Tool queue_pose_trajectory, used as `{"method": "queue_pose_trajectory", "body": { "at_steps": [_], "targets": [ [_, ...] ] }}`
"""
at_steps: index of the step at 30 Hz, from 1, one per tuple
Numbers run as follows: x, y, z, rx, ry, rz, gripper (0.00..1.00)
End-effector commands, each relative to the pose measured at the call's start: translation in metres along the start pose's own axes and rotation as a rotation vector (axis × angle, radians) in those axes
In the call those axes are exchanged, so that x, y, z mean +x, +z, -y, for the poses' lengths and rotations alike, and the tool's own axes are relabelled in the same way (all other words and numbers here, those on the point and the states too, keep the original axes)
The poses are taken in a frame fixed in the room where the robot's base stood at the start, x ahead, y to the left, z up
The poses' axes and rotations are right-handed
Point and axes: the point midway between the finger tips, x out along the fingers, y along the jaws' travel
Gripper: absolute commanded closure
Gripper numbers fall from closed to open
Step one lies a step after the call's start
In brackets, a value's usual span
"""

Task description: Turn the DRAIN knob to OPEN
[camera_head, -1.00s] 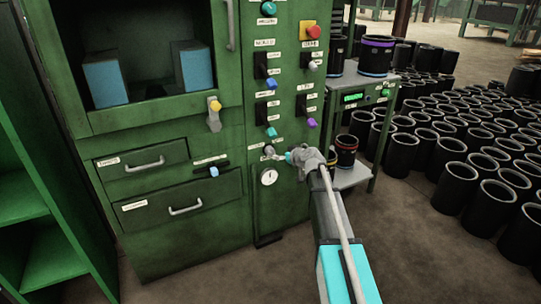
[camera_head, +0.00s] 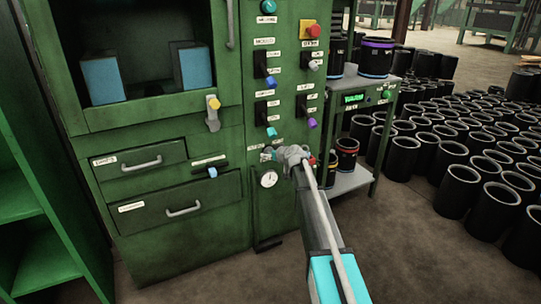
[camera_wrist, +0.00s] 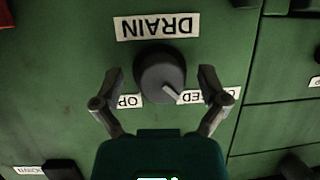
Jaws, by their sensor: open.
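The DRAIN knob (camera_wrist: 158,68) is a round dark grey knob on the green panel, in the middle of the wrist view. Its pale pointer slants down and right, to the label (camera_wrist: 196,97) whose visible letters end in "ED". A label with "OP" (camera_wrist: 129,101) lies on the other side, partly hidden. The DRAIN label (camera_wrist: 157,27) appears upside down above the knob. My gripper (camera_wrist: 162,86) is open, with one finger on each side of the knob and visible gaps between. In the head view my gripper (camera_head: 272,155) is at the lower panel and hides the knob.
A pressure gauge (camera_head: 268,179) sits just below my gripper. Coloured knobs and switches line the panel above, including a purple one (camera_head: 312,123). Drawers (camera_head: 180,204) are to the left. A metal shelf (camera_head: 350,180) with black sleeves stands close on the right.

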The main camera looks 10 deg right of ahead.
Motion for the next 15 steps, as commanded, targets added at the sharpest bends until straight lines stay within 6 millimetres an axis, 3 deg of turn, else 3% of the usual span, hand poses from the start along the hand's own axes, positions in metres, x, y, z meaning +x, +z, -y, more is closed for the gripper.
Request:
{"method": "queue_pose_trajectory", "body": {
  "at_steps": [5,15],
  "targets": [
    [-0.0003,-0.0001,0.0,0.0,0.0,0.0,0.1],
    [-0.0003,0.0,-0.0001,0.0,0.0,0.0,0.74]
  ]
}}
